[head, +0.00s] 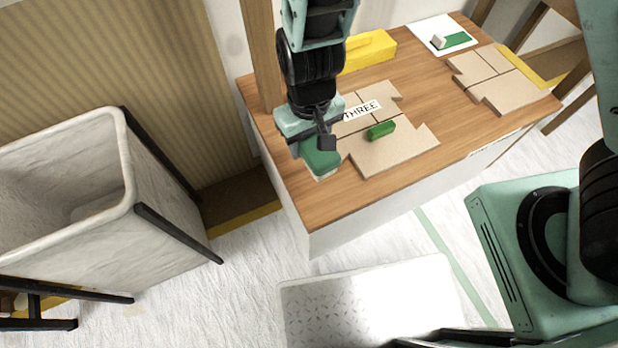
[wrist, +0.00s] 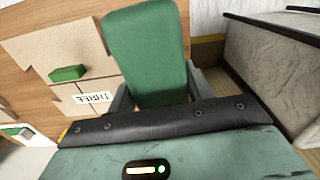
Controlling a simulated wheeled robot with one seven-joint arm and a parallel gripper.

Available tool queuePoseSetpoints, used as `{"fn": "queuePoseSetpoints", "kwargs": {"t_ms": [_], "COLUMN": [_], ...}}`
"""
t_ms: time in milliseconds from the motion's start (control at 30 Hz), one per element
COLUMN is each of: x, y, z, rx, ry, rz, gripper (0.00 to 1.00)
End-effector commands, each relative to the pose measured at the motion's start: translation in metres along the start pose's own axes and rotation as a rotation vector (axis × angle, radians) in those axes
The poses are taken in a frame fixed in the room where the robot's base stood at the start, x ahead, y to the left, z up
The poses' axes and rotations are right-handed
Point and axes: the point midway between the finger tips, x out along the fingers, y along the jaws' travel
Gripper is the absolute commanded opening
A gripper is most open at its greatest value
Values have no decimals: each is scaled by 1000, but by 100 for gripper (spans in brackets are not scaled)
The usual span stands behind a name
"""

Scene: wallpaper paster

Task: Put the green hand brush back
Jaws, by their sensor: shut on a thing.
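The green hand brush (head: 322,160) is in my gripper (head: 316,140), at the left end of the wooden table in the head view. Its pale underside shows a little at the bottom. In the wrist view its broad green body (wrist: 146,50) stands out between the jaws, whose tips are mostly hidden. I cannot tell whether it touches the table. A white sheet (head: 424,32) at the table's back right bears a green and white brush-like shape (head: 452,41); I cannot tell whether that is flat.
The wooden table (head: 330,204) holds cut cardboard pieces (head: 398,154), a small green block (head: 381,130), a label reading THREE (head: 361,110) and a yellow box (head: 370,50). More cardboard (head: 497,80) lies right. A pale bin (head: 165,190) stands left, a white-topped stand (head: 370,300) in front.

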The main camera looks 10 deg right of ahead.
Motion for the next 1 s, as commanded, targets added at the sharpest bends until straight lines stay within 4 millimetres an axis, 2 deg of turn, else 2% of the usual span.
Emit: {"fn": "queuePoseSetpoints", "kwargs": {"t_ms": [367, 633, 833, 1000], "x": [3, 44, 62, 88], "y": [-2, -1, -1, 0], "z": [0, 0, 0, 0], "rx": [-2, 0, -1, 0], "ry": [0, -1, 0, -2], "rz": [0, 1, 0, 1], "gripper": [27, 27, 27, 27]}}
